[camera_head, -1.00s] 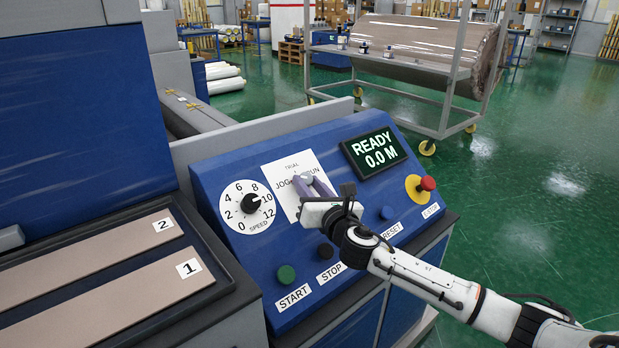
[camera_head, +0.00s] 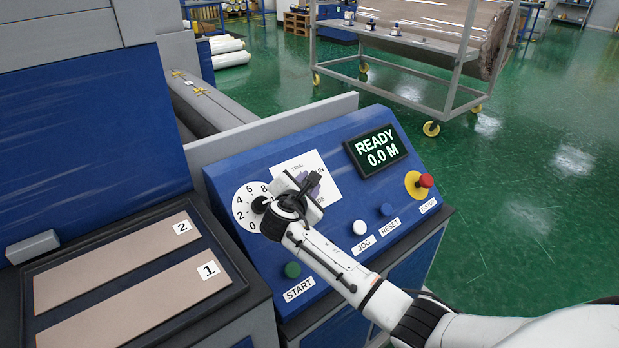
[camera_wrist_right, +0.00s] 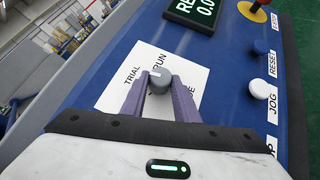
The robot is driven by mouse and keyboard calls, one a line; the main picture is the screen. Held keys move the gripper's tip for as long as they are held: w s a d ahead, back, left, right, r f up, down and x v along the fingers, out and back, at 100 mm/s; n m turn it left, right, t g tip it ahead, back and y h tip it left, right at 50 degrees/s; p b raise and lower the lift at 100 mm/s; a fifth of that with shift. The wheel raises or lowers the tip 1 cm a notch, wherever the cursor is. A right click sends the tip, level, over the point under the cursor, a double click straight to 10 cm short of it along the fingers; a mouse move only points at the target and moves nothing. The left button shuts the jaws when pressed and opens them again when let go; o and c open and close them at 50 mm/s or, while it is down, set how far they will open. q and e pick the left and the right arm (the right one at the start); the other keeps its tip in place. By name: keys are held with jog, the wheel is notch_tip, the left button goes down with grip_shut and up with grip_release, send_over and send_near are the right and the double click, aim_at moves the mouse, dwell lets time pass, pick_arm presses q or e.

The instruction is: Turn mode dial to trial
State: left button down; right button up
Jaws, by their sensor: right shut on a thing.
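The mode dial (camera_wrist_right: 160,79) is a small grey knob with a white mark, on a white label card (camera_wrist_right: 128,82). In the right wrist view TRIAL reads at the card's left and RUN at its upper right; a third word is partly covered. The purple fingers of my right gripper (camera_wrist_right: 159,84) are shut on the knob from both sides. In the head view my right gripper (camera_head: 304,180) lies over the card (camera_head: 329,191) and hides the dial. My left gripper is not in view.
The blue panel also has a partly covered speed dial (camera_head: 243,207), a READY 0.0 M display (camera_head: 377,148), a red stop knob (camera_head: 426,181), a blue reset button (camera_head: 386,209), a white jog button (camera_head: 359,227) and a green start button (camera_head: 292,270).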

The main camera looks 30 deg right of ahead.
jog(key=shift+w+r+m+g+p, duration=0.15)
jog(key=shift+m+g+p, duration=0.2)
jog(key=shift+m+g, duration=0.25)
jog(key=shift+m, duration=0.3)
jog(key=o, duration=1.1)
jog(key=shift+c, duration=0.2)
jog(key=shift+s+a+r, duration=0.1)
jog(key=shift+s+a, duration=0.25)
jog(key=shift+a, duration=0.05)
jog(key=v, duration=0.9)
jog(key=shift+r, duration=0.15)
jog(key=shift+a, duration=0.1)
